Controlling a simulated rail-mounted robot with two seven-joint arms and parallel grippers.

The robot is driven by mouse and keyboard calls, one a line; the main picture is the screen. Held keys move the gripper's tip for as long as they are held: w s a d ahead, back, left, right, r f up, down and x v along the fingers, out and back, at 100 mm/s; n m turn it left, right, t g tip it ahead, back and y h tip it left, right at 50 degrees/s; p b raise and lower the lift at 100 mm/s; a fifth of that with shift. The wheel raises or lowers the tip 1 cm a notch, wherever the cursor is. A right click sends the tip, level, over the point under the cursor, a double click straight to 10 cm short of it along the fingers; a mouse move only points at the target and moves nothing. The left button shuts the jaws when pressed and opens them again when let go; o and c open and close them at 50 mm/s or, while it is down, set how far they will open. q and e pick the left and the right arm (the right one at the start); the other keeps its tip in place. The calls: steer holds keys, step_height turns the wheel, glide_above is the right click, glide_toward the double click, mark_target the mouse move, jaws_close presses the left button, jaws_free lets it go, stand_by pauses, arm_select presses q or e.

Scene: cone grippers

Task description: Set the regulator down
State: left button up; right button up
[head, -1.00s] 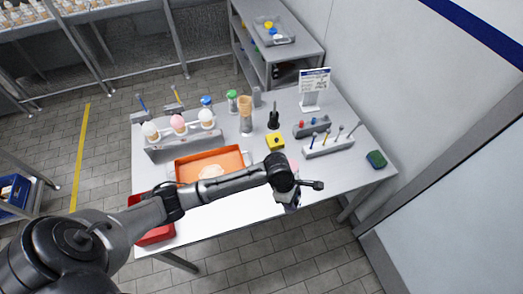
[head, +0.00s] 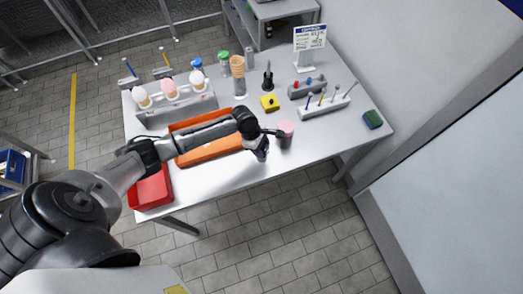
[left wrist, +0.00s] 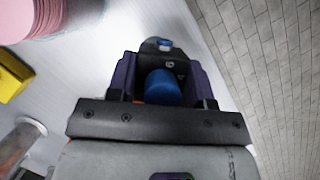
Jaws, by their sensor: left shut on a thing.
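My left gripper (head: 262,152) is above or at the front part of the table, between the orange tray and a pink-topped cup. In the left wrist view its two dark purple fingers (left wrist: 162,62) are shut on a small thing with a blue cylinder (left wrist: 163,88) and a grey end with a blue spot. I take this to be the regulator; in the head view it is mostly hidden by the gripper. I cannot tell whether it touches the table (head: 225,172). My right gripper is not in view.
The pink-topped cup (head: 286,133) stands close to the gripper's right. The orange tray (head: 215,150) lies left, partly under my arm; a red bin (head: 152,190) is at the front left. The front right is clear.

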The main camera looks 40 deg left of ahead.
arm_select(q)
steer(key=shift+f, duration=1.55)
steer(key=shift+f, duration=0.1)
steer(key=o, duration=1)
steer(key=shift+o, duration=0.2)
